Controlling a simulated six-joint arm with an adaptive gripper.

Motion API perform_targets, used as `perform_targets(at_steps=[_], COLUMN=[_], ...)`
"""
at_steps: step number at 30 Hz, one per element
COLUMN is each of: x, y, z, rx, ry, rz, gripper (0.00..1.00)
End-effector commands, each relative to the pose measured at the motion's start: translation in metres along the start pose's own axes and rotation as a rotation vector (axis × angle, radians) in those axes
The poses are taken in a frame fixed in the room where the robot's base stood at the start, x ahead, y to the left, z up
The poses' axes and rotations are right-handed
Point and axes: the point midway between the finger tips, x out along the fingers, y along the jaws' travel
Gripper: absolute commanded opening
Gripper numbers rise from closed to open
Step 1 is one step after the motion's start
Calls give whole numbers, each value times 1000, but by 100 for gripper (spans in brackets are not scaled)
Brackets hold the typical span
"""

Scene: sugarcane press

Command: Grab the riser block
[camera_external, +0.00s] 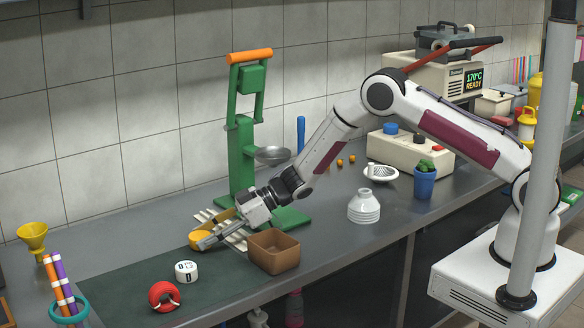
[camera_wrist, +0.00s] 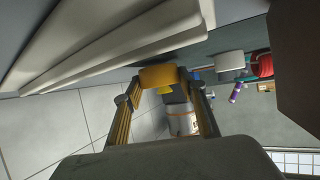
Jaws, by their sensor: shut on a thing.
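My gripper (camera_external: 207,241) reaches down and left to the counter in front of the green press. A yellow-orange block (camera_external: 196,240) with a rounded edge sits at its fingertips; no other thing there looks like the riser block. In the wrist view my gripper (camera_wrist: 160,80) has its two fingers on either side of this block (camera_wrist: 157,76), shut on it. The block is beside a pale slatted rack (camera_external: 232,234), whose long ridges fill the upper left of the wrist view (camera_wrist: 110,45). I cannot tell whether the block touches the counter.
A brown open box (camera_external: 273,252) stands close to the right of my gripper. The green press (camera_external: 241,150) rises behind. A white timer (camera_external: 186,271) and a red ring (camera_external: 164,296) lie in front left. A white ribbed bottle (camera_external: 364,207) stands farther right. The dark mat has free room.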

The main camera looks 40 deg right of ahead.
Motion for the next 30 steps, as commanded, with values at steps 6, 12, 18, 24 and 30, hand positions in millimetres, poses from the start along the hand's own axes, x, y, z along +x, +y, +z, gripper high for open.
perform_targets(at_steps=[6, 12, 18, 24, 30], x=[-10, -22, -33, -38, -40], y=[0, 0, 0, 0, 0], z=[-21, -47, -68, -80, -82], rx=[-2, -2, -1, 0, 0], ry=[2, 3, 2, 0, 0], rz=[1, 1, 0, 0, 0], gripper=[19, 19, 19, 19, 19])
